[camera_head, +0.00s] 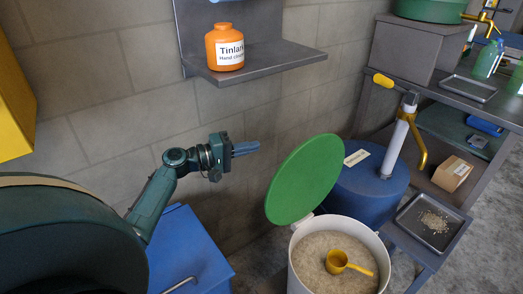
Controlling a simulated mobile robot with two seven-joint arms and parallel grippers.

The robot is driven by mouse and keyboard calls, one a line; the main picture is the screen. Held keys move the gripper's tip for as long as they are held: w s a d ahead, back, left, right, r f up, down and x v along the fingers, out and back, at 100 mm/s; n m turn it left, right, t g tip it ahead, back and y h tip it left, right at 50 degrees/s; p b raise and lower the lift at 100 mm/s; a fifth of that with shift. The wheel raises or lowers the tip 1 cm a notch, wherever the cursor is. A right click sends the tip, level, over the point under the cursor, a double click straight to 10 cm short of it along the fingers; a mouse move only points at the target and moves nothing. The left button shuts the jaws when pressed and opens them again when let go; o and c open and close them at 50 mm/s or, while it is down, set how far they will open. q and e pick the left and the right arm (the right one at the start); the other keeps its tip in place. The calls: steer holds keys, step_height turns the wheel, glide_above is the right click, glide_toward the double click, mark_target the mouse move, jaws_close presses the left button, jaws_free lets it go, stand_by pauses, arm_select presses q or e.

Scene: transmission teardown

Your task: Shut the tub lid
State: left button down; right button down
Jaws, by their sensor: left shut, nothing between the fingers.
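A white tub (375,246) stands on the floor at the lower middle right, filled with a pale grainy material. Its green round lid (305,178) stands open, tilted up at the tub's back left rim. A yellow scoop (342,263) lies on the grainy material inside. My left gripper (248,148) is shut and empty, in the air to the left of the lid's upper edge and apart from it. My right gripper is not in view.
A blue drum (358,192) with a hand pump (400,135) stands behind the tub. A tray of grains (416,238) is at the right. An orange bottle (224,48) sits on a wall shelf (290,57). A blue box (188,248) is below my left arm.

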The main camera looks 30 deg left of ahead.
arm_select(q)
steer(key=w+d+f+p, duration=0.1)
steer(key=w+d+p, duration=0.1)
steer(key=w+d, duration=0.3)
steer(key=d, duration=0.3)
steer(key=shift+w+d, duration=0.15)
steer(key=shift+w, duration=0.1)
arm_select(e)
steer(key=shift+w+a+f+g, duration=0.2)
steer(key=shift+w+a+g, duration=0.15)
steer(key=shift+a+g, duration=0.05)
arm_select(q)
steer(key=shift+f, duration=0.1)
